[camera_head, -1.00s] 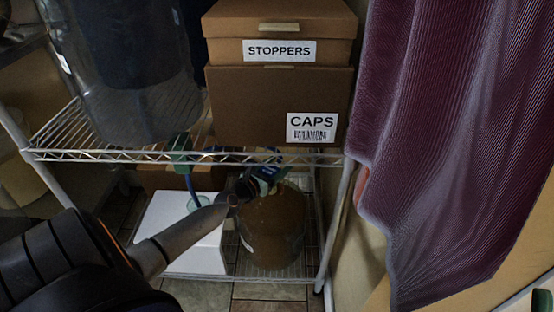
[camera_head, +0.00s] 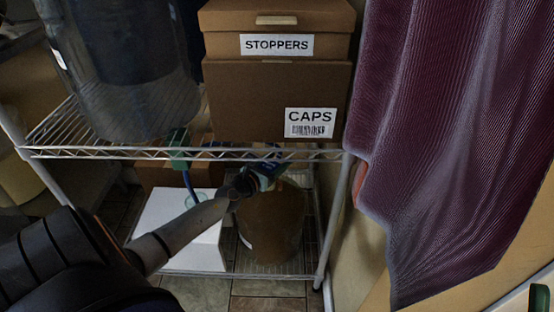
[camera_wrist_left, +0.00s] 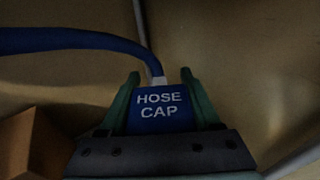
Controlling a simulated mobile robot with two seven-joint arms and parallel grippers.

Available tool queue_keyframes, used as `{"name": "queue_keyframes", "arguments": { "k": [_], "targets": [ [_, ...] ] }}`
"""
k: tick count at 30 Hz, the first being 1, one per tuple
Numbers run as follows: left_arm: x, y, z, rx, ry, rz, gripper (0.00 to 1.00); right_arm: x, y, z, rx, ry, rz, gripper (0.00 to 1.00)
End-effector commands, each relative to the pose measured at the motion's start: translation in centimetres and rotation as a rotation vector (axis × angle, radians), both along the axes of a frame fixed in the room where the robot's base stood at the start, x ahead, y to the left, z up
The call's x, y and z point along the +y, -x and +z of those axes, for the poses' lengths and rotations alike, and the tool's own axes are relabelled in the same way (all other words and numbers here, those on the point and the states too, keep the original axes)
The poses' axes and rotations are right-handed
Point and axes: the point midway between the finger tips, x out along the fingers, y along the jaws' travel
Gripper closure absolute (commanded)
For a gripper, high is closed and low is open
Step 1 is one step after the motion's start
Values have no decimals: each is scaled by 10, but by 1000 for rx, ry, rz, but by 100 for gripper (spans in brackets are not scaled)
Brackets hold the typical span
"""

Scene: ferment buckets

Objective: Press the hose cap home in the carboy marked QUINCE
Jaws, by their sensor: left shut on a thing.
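My left gripper (camera_head: 272,168) reaches under the wire shelf to the top of an amber-brown carboy (camera_head: 272,225) on the lower level. In the left wrist view, its green fingers (camera_wrist_left: 161,100) are shut on the blue hose cap (camera_wrist_left: 158,112), lettered HOSE CAP. A blue hose (camera_wrist_left: 75,41) runs from the cap to the left; part of it hangs behind my arm in the head view (camera_head: 188,182). The carboy's pale label (camera_head: 245,241) is edge-on and unreadable. The cap's underside and the carboy mouth are hidden, so I cannot tell how they meet.
The wire shelf (camera_head: 90,153) lies close above my gripper. It carries a big glass carboy (camera_head: 125,80) and boxes marked STOPPERS (camera_head: 325,22) and CAPS (camera_head: 240,110). A white box (camera_head: 175,225) stands left of the brown carboy. A maroon cloth (camera_head: 440,130) hangs at right.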

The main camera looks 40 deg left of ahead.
Motion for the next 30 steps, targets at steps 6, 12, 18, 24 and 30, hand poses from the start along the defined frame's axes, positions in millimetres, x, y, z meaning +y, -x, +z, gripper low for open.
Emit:
{"name": "queue_keyframes", "arguments": {
  "k": [6,12,18,24,30],
  "targets": [
    [0,0,-1,-1,0,0,100,0,0,-1,0,0,0,0],
    [0,0,-7,-1,0,0,100,0,0,-7,0,0,0,0],
    [0,0,-10,-1,0,0,100,0,0,-11,0,0,0,0],
    [0,0,-10,-1,0,0,100,0,0,-10,0,0,0,0],
    [0,0,-10,-1,0,0,100,0,0,-11,0,0,0,0]
  ]
}}
